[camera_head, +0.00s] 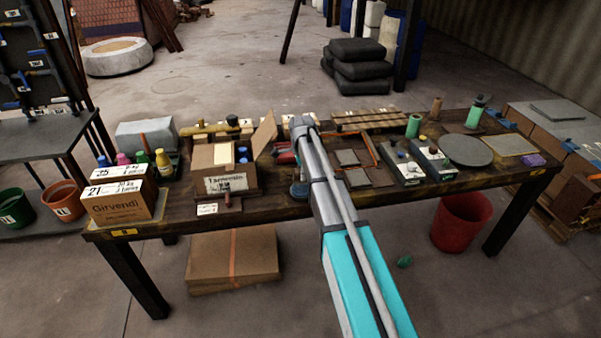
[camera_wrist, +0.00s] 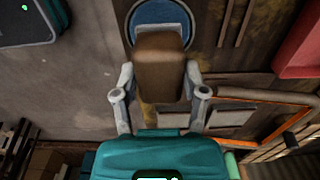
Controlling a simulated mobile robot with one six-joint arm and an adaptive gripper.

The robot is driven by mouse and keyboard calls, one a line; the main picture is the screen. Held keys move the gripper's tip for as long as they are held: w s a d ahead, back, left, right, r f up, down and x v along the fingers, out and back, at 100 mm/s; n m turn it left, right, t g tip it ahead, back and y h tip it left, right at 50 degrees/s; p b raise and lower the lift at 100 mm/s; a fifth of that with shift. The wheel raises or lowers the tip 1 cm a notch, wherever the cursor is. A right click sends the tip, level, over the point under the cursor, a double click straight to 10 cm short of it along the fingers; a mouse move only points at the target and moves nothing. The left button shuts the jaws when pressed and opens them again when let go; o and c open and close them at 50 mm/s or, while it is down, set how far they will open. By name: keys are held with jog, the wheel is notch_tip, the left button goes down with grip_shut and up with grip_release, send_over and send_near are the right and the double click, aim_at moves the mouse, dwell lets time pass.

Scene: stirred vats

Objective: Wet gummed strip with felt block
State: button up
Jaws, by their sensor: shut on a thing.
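My gripper (camera_wrist: 160,80) is shut on a brown block (camera_wrist: 160,66), which looks like the felt block, in the wrist view. The block sits between the two grey fingers. A round blue dish or pad (camera_wrist: 158,12) lies just beyond the block, and the block overlaps its near edge in the picture. I cannot tell whether they touch. In the head view a small blue round thing (camera_head: 299,190) shows at the table's front edge beside my arm, and my arm hides the gripper and block. I cannot make out the gummed strip for certain.
The wooden table (camera_head: 270,205) is crowded. An open carton (camera_head: 225,182) stands left of my arm. An orange-edged frame with grey tiles (camera_head: 348,157) lies to its right, then two grey boxes and a round grey plate (camera_head: 466,150). A red bucket (camera_head: 461,222) stands on the floor.

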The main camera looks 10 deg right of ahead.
jog(key=shift+f+b, duration=1.2)
jog(key=shift+f, duration=0.35)
jog(key=shift+f+b, duration=0.5)
jog(key=shift+b, duration=0.1)
dwell(1.7)
jog(key=shift+r, duration=0.15)
jog(key=shift+r+p, duration=3.35)
jog(key=shift+p, duration=0.2)
jog(key=shift+s, duration=0.2)
